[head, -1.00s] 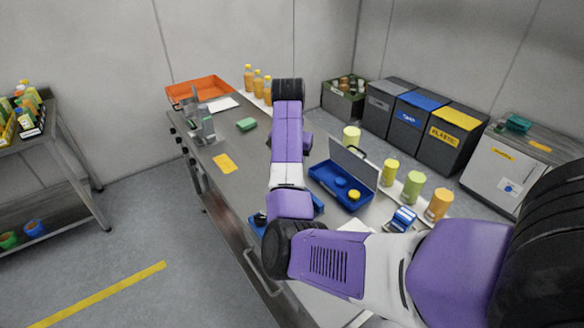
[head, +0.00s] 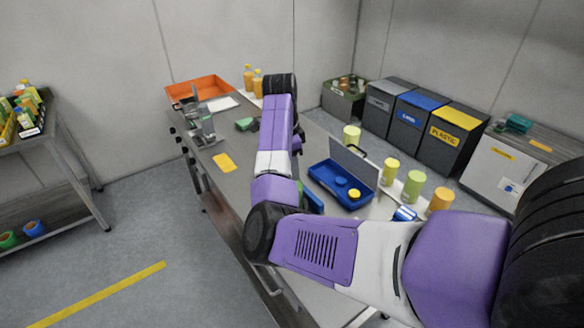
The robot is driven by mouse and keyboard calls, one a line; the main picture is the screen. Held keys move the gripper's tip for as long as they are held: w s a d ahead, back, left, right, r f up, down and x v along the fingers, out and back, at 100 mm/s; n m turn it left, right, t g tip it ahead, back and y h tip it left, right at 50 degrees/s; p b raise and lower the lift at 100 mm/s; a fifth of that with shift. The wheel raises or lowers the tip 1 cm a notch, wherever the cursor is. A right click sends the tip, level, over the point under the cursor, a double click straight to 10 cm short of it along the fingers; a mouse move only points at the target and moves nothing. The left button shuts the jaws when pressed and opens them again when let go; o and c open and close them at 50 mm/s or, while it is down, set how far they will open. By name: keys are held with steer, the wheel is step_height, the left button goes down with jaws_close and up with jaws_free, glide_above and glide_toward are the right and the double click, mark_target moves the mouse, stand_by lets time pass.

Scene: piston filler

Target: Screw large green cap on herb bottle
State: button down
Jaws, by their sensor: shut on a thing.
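My arm reaches over the steel table, and its forearm and black wrist joint (head: 280,86) hide what lies behind them. My gripper's fingers are out of sight behind the arm, so I cannot see what they hold. I cannot make out a large green cap. Green containers stand along the table's right side: a pale one (head: 352,136), a yellow-green one (head: 390,170) and a taller green one (head: 412,188). I cannot tell whether any of them is the herb bottle.
An open blue case (head: 325,178) holds a yellow round piece. The grey filler (head: 201,122), orange tray (head: 190,92), green sponge (head: 243,124) and orange bottles (head: 248,77) are toward the back. An orange container (head: 440,200) stands at right. Bins (head: 447,135) stand behind the table.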

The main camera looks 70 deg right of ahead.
steer(key=c, duration=0.9)
jaws_free()
steer(key=shift+o, duration=0.2)
steer(key=shift+s+n+p, duration=0.1)
steer(key=shift+n+p, duration=0.2)
steer(key=shift+n, duration=0.2)
steer(key=n, duration=0.5)
steer(key=shift+t+h, duration=0.3)
steer(key=n, duration=0.4)
steer(key=shift+n, duration=0.3)
steer(key=n+t, duration=0.1)
steer(key=n, duration=0.3)
